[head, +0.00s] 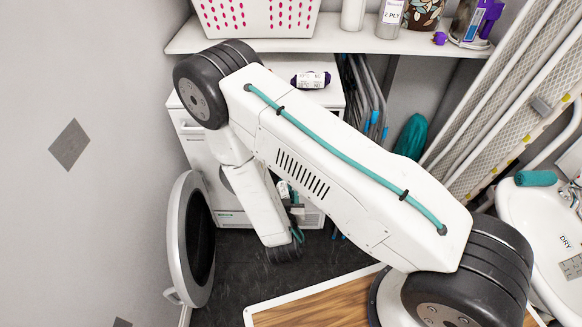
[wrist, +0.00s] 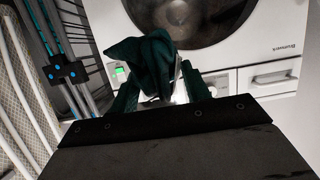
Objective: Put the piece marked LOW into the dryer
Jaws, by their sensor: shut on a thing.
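My gripper (wrist: 160,88) is shut on a crumpled dark teal cloth piece (wrist: 143,60) in the wrist view. I cannot read a mark on it. The cloth is in front of the white dryer (wrist: 232,55), and the drum opening (wrist: 190,14) is beyond it at the top; whether they touch is unclear. In the head view, the dryer (head: 187,133) stands under the shelf, with its round door (head: 188,240) swung open to the left. My arm covers most of its front there and largely hides the gripper and cloth.
A dark roll with a white label (head: 311,80) lies on the dryer. A teal roll (head: 535,178) lies on the white basin (head: 520,212) at the right. Folded racks (head: 366,95) stand beside the dryer. The shelf (head: 330,38) overhangs it. A wooden top (head: 310,303) is in front.

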